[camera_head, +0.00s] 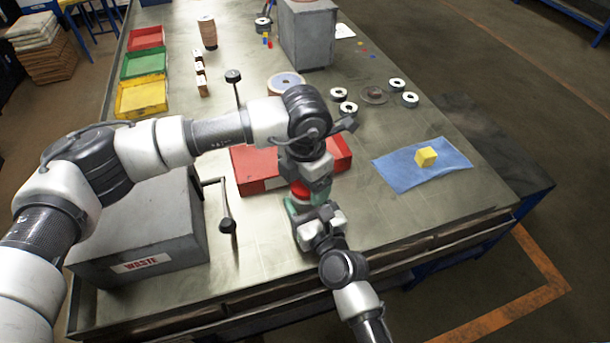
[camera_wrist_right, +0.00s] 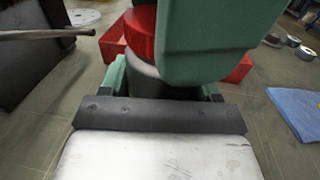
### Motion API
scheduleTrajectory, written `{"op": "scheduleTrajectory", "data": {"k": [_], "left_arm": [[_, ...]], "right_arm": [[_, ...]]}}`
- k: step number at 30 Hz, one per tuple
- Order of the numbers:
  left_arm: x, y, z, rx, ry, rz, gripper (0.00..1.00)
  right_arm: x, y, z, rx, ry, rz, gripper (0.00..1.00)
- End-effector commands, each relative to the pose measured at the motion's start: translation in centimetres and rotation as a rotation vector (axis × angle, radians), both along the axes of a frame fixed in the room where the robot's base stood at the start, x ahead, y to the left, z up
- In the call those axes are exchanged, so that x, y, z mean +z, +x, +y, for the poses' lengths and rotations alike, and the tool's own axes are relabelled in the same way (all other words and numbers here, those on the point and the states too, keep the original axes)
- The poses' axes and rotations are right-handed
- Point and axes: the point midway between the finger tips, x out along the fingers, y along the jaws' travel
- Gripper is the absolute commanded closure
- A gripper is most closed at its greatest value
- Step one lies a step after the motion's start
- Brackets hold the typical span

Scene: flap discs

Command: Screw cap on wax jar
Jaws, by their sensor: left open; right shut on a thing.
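A red cap (camera_head: 300,189) sits over the jar, and it also shows in the right wrist view (camera_wrist_right: 141,34). The dark grey wax jar (camera_wrist_right: 150,76) is below it in the right wrist view; in the head view it is mostly hidden by my grippers. My right gripper (camera_head: 305,207) is shut on the jar, its green fingers on either side. My left gripper (camera_head: 303,179) is open above the cap, pointing down. A large green finger covers part of the cap in the wrist view. Whether the cap is threaded fully down cannot be told.
A red box (camera_head: 252,170) lies behind the grippers. A grey waste box (camera_head: 140,235) and a crank handle (camera_head: 226,210) stand to the left. Several discs lie farther back. Bare table lies front right.

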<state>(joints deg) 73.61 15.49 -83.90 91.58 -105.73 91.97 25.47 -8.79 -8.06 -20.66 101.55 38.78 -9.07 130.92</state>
Motion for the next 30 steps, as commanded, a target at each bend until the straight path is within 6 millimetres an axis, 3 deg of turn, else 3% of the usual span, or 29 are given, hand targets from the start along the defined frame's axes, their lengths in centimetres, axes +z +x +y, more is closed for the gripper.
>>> {"op": "scheduleTrajectory", "data": {"k": [2,12,19,20,21,25,30], "left_arm": [[0.02,0.00,-0.01,0.000,0.000,0.000,0.21],[0.06,0.01,-0.01,0.000,0.000,0.000,0.70],[0.07,0.01,0.00,-0.008,0.000,0.000,0.70],[0.07,0.01,0.00,-0.008,0.000,0.000,0.37],[0.07,0.01,0.00,-0.007,0.000,0.000,0.31],[0.07,0.01,0.00,-0.007,0.000,0.000,0.12],[0.06,0.01,0.01,-0.007,0.000,0.000,0.12]], "right_arm": [[0.02,0.01,0.00,0.000,0.000,0.000,1.00],[0.02,0.01,0.00,0.000,0.000,0.000,1.00],[0.02,0.00,0.00,0.000,0.000,-0.001,1.00],[0.02,0.00,0.00,0.000,0.000,-0.001,1.00],[0.02,0.00,0.00,0.000,0.000,-0.001,1.00],[0.02,0.00,0.00,0.000,0.000,-0.001,1.00],[0.02,0.00,0.00,0.000,0.000,-0.001,1.00]]}}
